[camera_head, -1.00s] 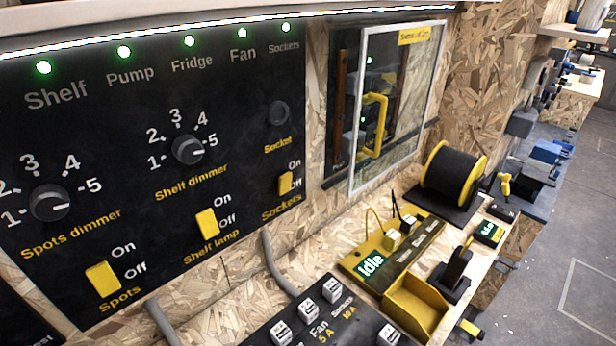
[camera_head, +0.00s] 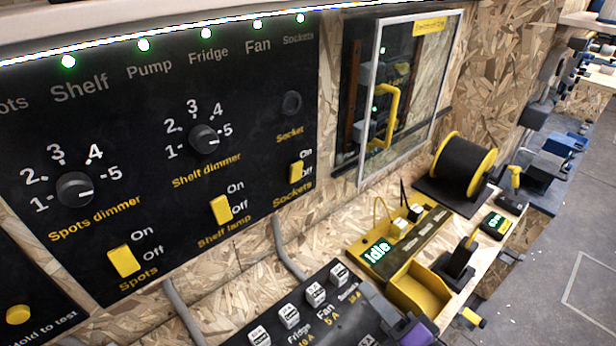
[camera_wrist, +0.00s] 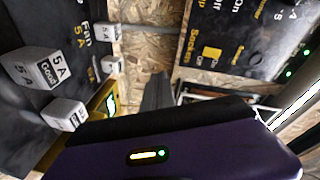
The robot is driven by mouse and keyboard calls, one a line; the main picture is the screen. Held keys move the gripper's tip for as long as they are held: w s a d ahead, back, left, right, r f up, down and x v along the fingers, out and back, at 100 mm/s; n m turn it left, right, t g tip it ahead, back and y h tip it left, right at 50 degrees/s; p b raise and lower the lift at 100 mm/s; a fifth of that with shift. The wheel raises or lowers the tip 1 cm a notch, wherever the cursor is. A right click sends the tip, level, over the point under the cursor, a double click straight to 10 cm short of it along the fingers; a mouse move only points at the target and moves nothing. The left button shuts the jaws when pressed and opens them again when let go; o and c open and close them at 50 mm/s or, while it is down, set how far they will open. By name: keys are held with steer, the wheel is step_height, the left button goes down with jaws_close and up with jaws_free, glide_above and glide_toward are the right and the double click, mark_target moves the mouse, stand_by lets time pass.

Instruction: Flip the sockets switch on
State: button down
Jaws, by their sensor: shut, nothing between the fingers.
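The sockets switch (camera_head: 296,172) is a small yellow rocker at the lower right of the black wall panel, beside its On and Off labels. It also shows in the wrist view (camera_wrist: 212,53), upper right of centre, turned on its side. Which way it is tipped I cannot tell. My gripper (camera_wrist: 160,78) is shut and empty, its dark fingers pointing toward the wall, apart from the switch. In the head view, part of my purple and grey arm end shows at the bottom right, below and to the right of the switch.
The fuse board (camera_head: 290,325) with several white fuses lies below the panel. A yellow bin (camera_head: 418,288), an "Idle" unit (camera_head: 375,251) and a cable reel (camera_head: 463,165) stand on the bench. A clear door with a yellow handle (camera_head: 391,112) is right of the switch.

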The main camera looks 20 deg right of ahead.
steer(key=w+r+m+t+y, duration=0.2)
steer(key=w+r+y, duration=0.2)
steer(key=w+r, duration=0.3)
step_height(320, 180, up, 4)
steer(key=shift+w+r+t+p, duration=0.15)
steer(key=shift+w+t+p, duration=0.15)
steer(key=shift+w, duration=0.05)
steer(key=shift+w, duration=0.1)
steer(key=p, duration=0.4)
glide_toward(298, 169)
steer(key=x, duration=0.5)
steer(key=shift+w+r, duration=0.1)
steer(key=shift+x, duration=0.85)
steer(key=shift+p, duration=0.45)
